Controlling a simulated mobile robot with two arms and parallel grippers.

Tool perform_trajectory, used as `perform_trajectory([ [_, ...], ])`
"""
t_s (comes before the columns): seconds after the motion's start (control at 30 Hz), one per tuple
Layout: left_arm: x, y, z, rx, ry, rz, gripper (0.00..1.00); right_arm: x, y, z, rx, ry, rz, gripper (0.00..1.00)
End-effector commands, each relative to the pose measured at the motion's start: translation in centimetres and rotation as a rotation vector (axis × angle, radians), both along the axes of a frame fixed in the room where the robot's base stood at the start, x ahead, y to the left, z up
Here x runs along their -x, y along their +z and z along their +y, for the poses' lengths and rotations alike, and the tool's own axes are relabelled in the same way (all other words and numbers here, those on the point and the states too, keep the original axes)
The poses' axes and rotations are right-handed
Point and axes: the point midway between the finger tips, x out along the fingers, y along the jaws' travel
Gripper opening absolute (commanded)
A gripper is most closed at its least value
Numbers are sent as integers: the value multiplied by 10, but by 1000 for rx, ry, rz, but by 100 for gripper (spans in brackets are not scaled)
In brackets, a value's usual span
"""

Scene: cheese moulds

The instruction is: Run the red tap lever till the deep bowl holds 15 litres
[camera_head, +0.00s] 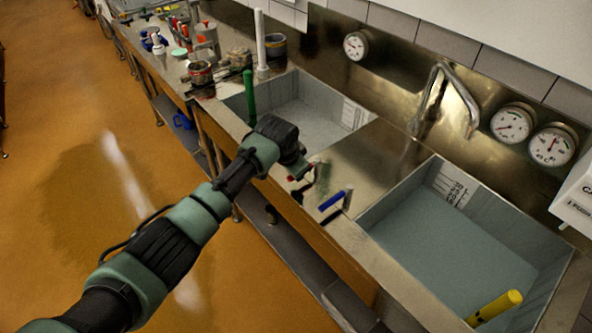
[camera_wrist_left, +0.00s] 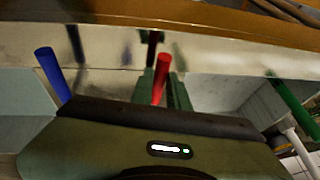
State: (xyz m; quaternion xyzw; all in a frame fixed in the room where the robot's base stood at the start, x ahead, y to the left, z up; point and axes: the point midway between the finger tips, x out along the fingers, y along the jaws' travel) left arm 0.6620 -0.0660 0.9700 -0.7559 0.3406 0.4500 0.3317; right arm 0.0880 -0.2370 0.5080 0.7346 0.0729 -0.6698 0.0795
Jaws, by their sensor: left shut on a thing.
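My left gripper (camera_head: 312,178) is at the counter's front edge between two basins. In the left wrist view its green fingers (camera_wrist_left: 165,92) are shut around the red tap lever (camera_wrist_left: 160,80), which stands upright; in the head view the gripper mostly hides it. A blue lever (camera_head: 332,200) stands just to the right, apart from the gripper. The right basin (camera_head: 400,262) has a yellow pipe and a marked scale (camera_head: 452,184); its blue-grey floor may be water, I cannot tell. The left basin (camera_head: 283,83) has a green pipe and a scale. A bent metal spout (camera_head: 440,72) rises behind, with no clear stream.
Dial gauges (camera_head: 512,122) are on the metal back wall. The yellow pipe (camera_head: 495,308) and green pipe (camera_head: 248,95) stand up in the basins. Pots and bottles (camera_head: 203,40) crowd the counter's far left end. The orange floor is open at left.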

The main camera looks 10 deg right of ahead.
Motion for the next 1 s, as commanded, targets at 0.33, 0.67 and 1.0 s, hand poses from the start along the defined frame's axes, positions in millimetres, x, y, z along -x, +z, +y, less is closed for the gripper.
perform_trajectory([
  [0.33,1,0,-1,1,-1,2,38,0,0,2,-2,-2,-1,36],
  [0.67,10,24,5,3,-3,-3,38,0,-4,5,-6,-2,-1,36],
  [1.0,27,66,15,2,-2,-1,38,0,-13,5,-5,-3,0,36],
])
